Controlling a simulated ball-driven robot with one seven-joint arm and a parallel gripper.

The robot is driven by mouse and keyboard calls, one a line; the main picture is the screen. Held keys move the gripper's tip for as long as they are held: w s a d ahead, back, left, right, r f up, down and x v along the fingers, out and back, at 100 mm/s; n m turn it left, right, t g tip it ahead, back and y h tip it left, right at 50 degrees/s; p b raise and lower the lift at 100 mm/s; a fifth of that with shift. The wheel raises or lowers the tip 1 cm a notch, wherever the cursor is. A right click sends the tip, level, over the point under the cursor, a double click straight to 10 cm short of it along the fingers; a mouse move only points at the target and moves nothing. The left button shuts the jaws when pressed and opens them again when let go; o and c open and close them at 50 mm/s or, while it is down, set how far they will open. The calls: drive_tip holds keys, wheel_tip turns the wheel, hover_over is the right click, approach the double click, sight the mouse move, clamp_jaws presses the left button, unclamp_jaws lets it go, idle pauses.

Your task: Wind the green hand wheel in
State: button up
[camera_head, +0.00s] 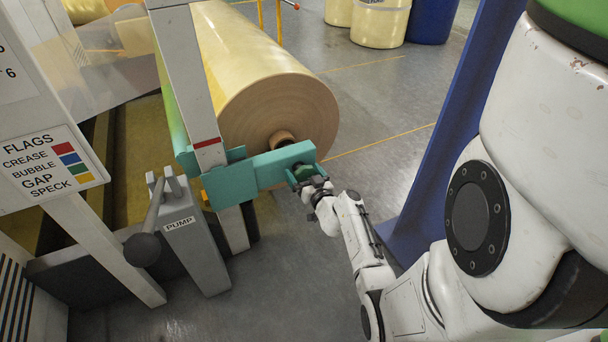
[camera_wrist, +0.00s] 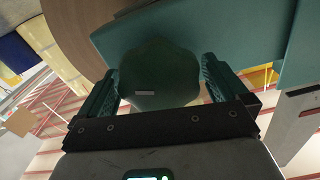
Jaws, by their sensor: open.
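The green hand wheel (camera_head: 303,172) sits at the end of the teal bracket (camera_head: 262,168), on the side facing my arm. It is small and partly hidden by my gripper (camera_head: 314,186) in the head view. In the wrist view the hand wheel (camera_wrist: 158,78) is a dark green, lobed knob in front of the teal bracket (camera_wrist: 215,30). My gripper's two fingers (camera_wrist: 159,70) stand apart, one on each side of the wheel. A gap shows on the right; on the left I cannot tell whether the finger touches.
A big yellow roll (camera_head: 255,75) with a tan end lies behind the bracket. A grey post (camera_head: 190,70) carries the bracket. A pump (camera_head: 195,240) with a ball-ended lever stands in front. A blue beam (camera_head: 450,130) rises beside my arm.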

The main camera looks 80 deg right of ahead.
drive_tip(key=c, duration=0.9)
drive_tip(key=shift+o, duration=0.2)
